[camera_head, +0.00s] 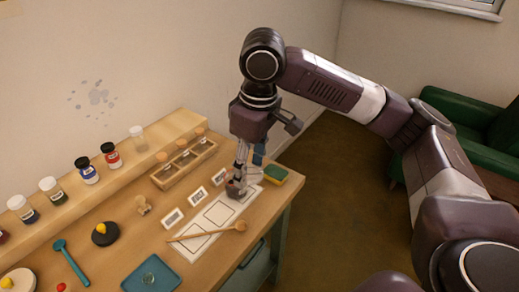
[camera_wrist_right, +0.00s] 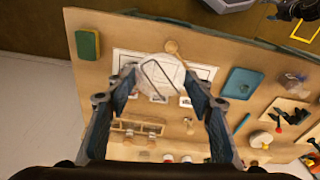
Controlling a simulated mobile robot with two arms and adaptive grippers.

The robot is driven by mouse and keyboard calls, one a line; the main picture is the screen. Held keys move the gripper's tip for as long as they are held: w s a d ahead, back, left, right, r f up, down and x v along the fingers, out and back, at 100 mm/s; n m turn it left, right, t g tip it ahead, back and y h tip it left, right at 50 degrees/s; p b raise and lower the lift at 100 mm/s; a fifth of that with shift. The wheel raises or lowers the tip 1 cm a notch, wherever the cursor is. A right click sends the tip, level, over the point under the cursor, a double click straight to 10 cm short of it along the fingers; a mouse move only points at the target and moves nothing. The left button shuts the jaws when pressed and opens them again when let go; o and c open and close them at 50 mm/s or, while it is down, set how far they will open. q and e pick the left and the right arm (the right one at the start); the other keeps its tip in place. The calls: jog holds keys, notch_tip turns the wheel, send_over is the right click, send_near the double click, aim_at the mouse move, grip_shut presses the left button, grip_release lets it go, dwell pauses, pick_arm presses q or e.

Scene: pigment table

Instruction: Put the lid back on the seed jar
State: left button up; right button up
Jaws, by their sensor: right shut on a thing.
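My right gripper (camera_head: 243,180) reaches down over the far right part of the table, above the white outlined mat (camera_head: 206,222). In the right wrist view its fingers (camera_wrist_right: 160,80) are closed in on a clear round thing (camera_wrist_right: 158,88) with a dark loop-shaped line across it. In the head view this thing (camera_head: 255,174) shows only faintly beside the fingers. I cannot tell whether it is the jar or its lid, or whether it touches the mat. No separate seed jar or lid stands out clearly. My left gripper is not in view.
A wooden spoon (camera_head: 210,232) lies across the mat. A green and yellow sponge (camera_head: 275,174) is right of the gripper. Small cards (camera_head: 172,217), a wooden rack (camera_head: 185,162) and a shelf of pigment jars (camera_head: 87,170) stand to the left. A blue tray (camera_head: 135,284) is in front.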

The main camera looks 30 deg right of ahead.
jog(key=s+a+f+m, duration=0.2)
jog(key=s+a+m, duration=0.2)
jog(key=s+m, duration=0.2)
jog(key=shift+h, duration=0.3)
jog(key=shift+a, duration=0.1)
